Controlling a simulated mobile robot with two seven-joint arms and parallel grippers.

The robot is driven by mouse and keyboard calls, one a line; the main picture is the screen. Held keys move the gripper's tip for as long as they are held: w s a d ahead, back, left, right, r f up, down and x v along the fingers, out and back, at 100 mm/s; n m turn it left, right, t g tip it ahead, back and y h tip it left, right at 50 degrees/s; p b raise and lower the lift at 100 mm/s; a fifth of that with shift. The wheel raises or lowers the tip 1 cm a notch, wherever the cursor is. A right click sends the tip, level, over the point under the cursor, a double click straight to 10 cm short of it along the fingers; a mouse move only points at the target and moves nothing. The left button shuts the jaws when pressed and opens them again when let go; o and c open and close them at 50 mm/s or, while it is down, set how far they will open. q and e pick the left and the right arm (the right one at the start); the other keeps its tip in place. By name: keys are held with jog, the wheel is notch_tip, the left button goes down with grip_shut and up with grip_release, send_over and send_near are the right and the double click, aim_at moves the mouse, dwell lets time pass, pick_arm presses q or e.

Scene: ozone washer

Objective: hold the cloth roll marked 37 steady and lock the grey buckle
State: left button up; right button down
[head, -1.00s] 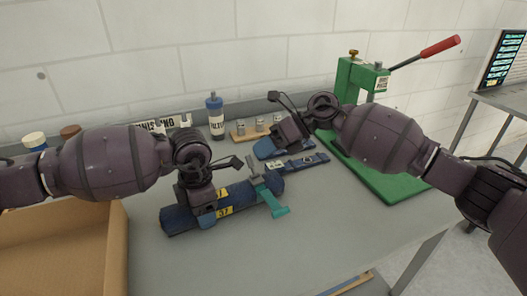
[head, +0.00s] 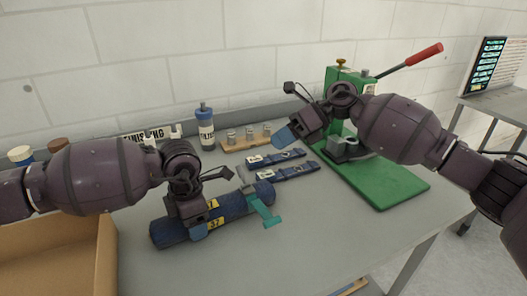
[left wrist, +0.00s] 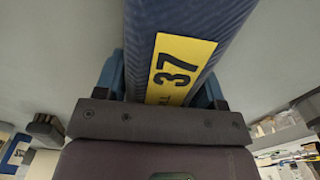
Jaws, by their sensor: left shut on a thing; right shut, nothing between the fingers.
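The dark blue cloth roll (head: 232,206) lies on the grey table with a yellow label reading 37. It also fills the top of the left wrist view (left wrist: 195,25). My left gripper (head: 199,229) is shut around the roll at the label, one finger on each side. A teal strap (head: 265,210) crosses the roll's right end, and its tail sticks out toward the front. The small grey buckle (head: 247,190) is on that strap at the top of the roll; whether it is locked I cannot tell. My right gripper (head: 286,134) is shut and empty, raised behind and right of the roll.
Two flat blue straps (head: 288,172) lie behind the roll. A green press (head: 385,178) with a red-handled lever stands at right. A wooden block with metal pieces (head: 247,143) and a bottle (head: 205,130) stand at the back. A cardboard box (head: 106,262) is at left.

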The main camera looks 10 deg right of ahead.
jog(key=v, duration=0.6)
jog(key=shift+w+r, duration=0.3)
jog(key=shift+w, duration=0.15)
pick_arm(q)
jog(key=o, duration=1.3)
jog(key=shift+r, duration=0.1)
